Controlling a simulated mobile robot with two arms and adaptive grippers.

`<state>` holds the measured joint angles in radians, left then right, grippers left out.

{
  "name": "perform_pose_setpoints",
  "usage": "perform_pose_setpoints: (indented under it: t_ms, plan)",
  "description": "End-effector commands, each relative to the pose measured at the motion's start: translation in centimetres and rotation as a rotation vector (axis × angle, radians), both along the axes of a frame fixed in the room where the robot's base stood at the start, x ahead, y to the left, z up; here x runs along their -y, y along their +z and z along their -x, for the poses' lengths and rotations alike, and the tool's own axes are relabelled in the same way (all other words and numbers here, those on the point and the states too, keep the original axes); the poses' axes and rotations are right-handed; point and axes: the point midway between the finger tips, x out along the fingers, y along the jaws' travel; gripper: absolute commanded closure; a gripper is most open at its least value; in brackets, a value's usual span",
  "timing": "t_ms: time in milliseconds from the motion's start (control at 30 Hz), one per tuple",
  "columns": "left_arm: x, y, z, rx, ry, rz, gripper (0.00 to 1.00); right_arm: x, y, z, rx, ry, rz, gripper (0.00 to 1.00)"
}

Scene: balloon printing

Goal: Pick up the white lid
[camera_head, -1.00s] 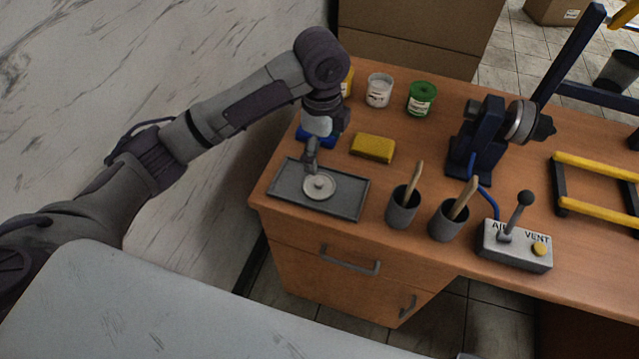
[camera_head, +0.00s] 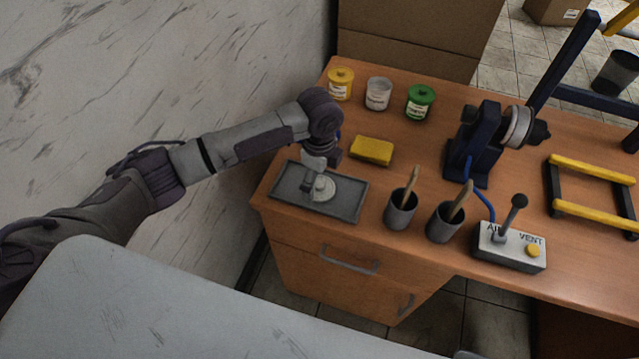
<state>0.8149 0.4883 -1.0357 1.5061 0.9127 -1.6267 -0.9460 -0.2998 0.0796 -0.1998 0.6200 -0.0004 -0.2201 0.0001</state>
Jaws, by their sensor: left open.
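The white lid (camera_head: 323,190) is a small round disc with a raised knob. It lies on the grey tray (camera_head: 347,207) at the table's front left. My left gripper (camera_head: 312,188) points down at the lid's left side, close to its knob, and partly hides it. The gripper is open. Whether its fingers touch the lid cannot be told. My right gripper does not show.
An open white jar (camera_head: 378,94) stands between the lidded yellow jar (camera_head: 341,84) and green jar (camera_head: 420,101). A yellow sponge (camera_head: 371,151) lies behind the tray. Two grey cups (camera_head: 400,210) with wooden sticks and a lever box (camera_head: 509,246) stand to the right.

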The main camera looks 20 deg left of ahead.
Motion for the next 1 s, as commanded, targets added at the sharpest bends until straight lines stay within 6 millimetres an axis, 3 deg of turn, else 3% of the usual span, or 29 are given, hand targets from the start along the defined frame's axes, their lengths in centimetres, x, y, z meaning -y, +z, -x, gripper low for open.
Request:
perform_pose_setpoints:
  t_ms: [167,400,700,1000]
  plan:
    - [0.0,-1.7,0.0,0.0,0.0,0.0,0.0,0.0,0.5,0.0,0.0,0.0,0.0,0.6]
    - [0.0,-2.0,0.0,0.001,0.0,-0.001,0.0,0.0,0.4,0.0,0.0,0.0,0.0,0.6]
    - [0.0,-2.0,0.0,0.001,0.0,0.0,0.46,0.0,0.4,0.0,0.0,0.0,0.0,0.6]
    - [0.0,-2.1,0.1,0.0,0.0,-0.001,0.59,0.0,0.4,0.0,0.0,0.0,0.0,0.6]
